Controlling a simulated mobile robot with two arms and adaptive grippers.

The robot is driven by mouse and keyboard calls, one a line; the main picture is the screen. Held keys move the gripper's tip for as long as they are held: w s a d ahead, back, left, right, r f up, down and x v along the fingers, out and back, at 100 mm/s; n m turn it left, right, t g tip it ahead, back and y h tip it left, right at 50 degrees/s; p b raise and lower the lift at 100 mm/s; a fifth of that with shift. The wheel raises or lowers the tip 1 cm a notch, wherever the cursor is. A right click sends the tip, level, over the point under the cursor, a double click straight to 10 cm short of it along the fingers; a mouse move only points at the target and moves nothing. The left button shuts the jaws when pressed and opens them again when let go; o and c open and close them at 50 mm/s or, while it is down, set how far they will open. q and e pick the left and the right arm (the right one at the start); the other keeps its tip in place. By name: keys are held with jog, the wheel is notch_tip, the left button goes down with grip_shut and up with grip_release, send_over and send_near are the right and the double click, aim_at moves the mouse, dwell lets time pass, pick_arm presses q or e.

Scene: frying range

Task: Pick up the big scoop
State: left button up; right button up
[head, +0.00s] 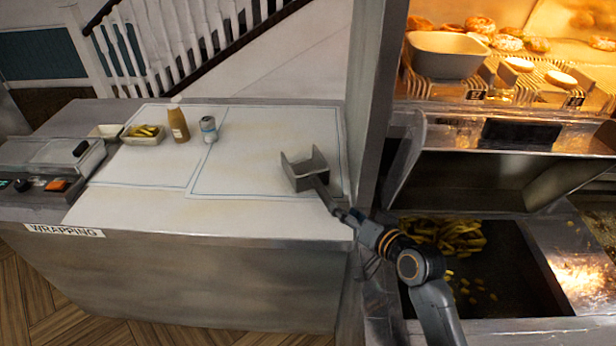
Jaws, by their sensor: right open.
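The big scoop (302,174) is a grey metal scoop with raised sides. It lies on the right part of the white wrapping counter (240,160), with its handle pointing down and to the right toward the counter's front right corner. My right gripper (347,216) is open at the handle's end, its arm coming in from the bottom right. The fingers are small and dark, so I cannot tell whether they touch the handle or surround it. My left gripper is not in view.
A brown sauce bottle (178,124), a can (209,129) and a tray of chips (143,134) stand at the counter's back left. A grey upright panel (372,95) borders it on the right. Beyond are a chip bin (440,236) and a lit food shelf (480,95). The counter's middle is clear.

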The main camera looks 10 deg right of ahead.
aim_at(333, 201)
jog(key=x, duration=0.5)
jog(key=shift+w+a+f+p, duration=0.1)
jog(key=shift+w+p, duration=0.2)
jog(key=shift+w+a+p, duration=0.15)
jog(key=shift+w+p, duration=0.15)
jog(key=shift+w, duration=0.25)
jog(key=shift+p+x, duration=0.4)
jog(key=shift+x, duration=1.7)
grip_shut()
